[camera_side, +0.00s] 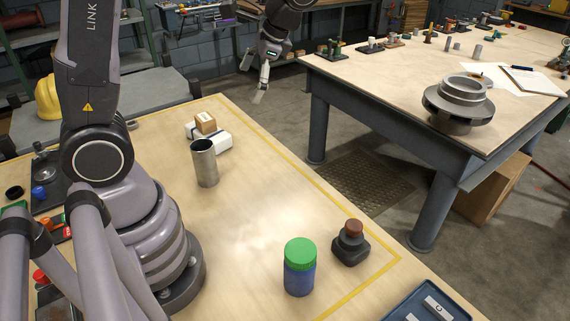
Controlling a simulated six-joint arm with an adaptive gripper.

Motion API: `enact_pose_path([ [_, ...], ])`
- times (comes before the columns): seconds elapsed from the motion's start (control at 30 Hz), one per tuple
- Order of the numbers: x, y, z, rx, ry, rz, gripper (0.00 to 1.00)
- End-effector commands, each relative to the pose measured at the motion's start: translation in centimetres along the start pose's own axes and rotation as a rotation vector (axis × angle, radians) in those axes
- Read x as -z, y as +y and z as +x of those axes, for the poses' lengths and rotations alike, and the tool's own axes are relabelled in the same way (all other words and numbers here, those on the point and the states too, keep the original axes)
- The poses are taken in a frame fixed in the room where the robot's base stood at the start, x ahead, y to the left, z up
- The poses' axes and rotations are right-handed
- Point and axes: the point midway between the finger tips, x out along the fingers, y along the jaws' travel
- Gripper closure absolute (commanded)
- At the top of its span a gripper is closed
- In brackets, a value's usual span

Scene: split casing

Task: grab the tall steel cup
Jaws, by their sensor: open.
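The tall steel cup (205,164) is a plain grey metal cylinder with an open top. It stands upright on the light wooden table, left of the picture's middle. My gripper (259,94) hangs in the air in the upper middle of the picture, above and to the right of the cup and well apart from it. Its fingers point down and it looks small here; the gap between them is hard to make out. It is open, and nothing shows in it.
A blue jar with a green lid (299,268) and a dark stand with a brown knob (351,243) are at the front. The table's middle is clear. A second workbench (410,80) stands right.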

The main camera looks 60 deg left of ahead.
Motion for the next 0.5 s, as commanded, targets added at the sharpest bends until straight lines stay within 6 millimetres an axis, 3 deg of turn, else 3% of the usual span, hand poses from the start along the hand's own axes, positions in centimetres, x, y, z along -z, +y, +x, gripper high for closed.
enact_pose_path([
  [0.03,1.6,-0.1,1.5,0.023,-0.084,0.041,0.04],
  [0.2,6.0,-0.6,6.5,0.113,-0.328,0.166,0.04],
  [0.37,9.3,-0.3,12.3,0.203,-0.552,0.29,0.04],
  [0.5,11.3,0.4,18.1,0.288,-0.738,0.404,0.04],
])
